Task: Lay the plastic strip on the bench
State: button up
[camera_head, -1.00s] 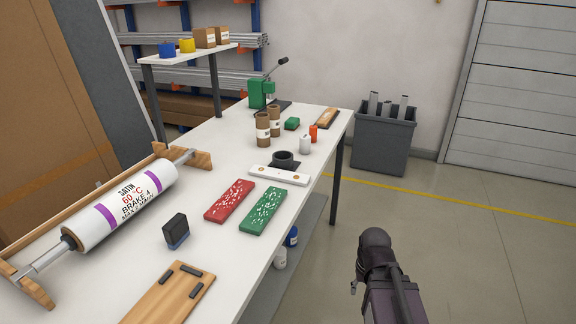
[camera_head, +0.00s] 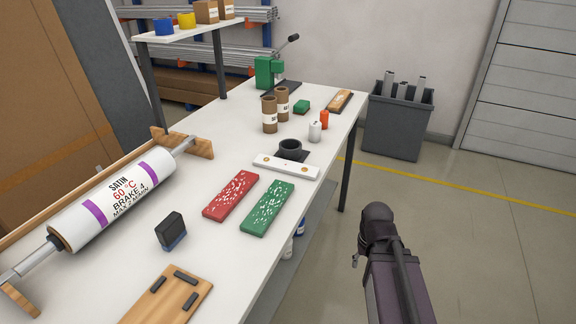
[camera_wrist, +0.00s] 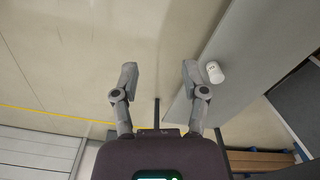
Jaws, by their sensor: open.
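The white bench (camera_head: 225,155) runs from the near left to the back. A white strip-shaped bar (camera_head: 286,166) with two small gold spots lies flat across it, near its right edge. I cannot tell whether this bar is the plastic strip. My arm shows at the lower right of the head view, over the floor beside the bench; its fingertips are not visible there. In the wrist view, my gripper (camera_wrist: 160,76) has its two fingers apart, with nothing between them but floor.
Red (camera_head: 230,196) and green (camera_head: 267,208) speckled slabs, a black block (camera_head: 170,228), a wooden board (camera_head: 168,297) and a white roller (camera_head: 115,200) occupy the near bench. A grey bin (camera_head: 397,122) with upright grey lengths stands beyond it. Floor on the right is clear.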

jog(key=o, duration=0.6)
jog(key=shift+w+a+r, duration=0.1)
jog(key=shift+a, duration=0.05)
jog(key=w+a+r+n+p, duration=0.7)
jog(key=w+a+r+p, duration=0.4)
jog(key=r+p, duration=0.3)
jog(key=w+a+r+n+t+p, duration=0.1)
jog(key=w+a+r+n+p, duration=0.6)
jog(key=w+a+r+p, duration=0.3)
notch_tip(320, 180, up, 4)
jog(key=w+p, duration=0.2)
jog(key=p, duration=0.2)
jog(key=shift+w+a+r, duration=0.15)
jog(key=shift+a+r, duration=0.05)
jog(key=shift+a, duration=0.15)
jog(key=shift+f, duration=0.15)
jog(key=b, duration=0.8)
send_over(295, 167)
jog(key=f, duration=0.8)
jog(key=shift+s+a+f, duration=0.15)
jog(key=shift+s+f, duration=0.05)
jog(key=shift+s, duration=0.05)
jog(key=shift+w+f+b, duration=0.15)
jog(key=shift+f+b, duration=1.15)
jog(key=shift+b, duration=0.05)
jog(key=shift+w+f+b, duration=0.15)
jog(key=shift+f+b, duration=1.1)
jog(key=shift+b, duration=0.05)
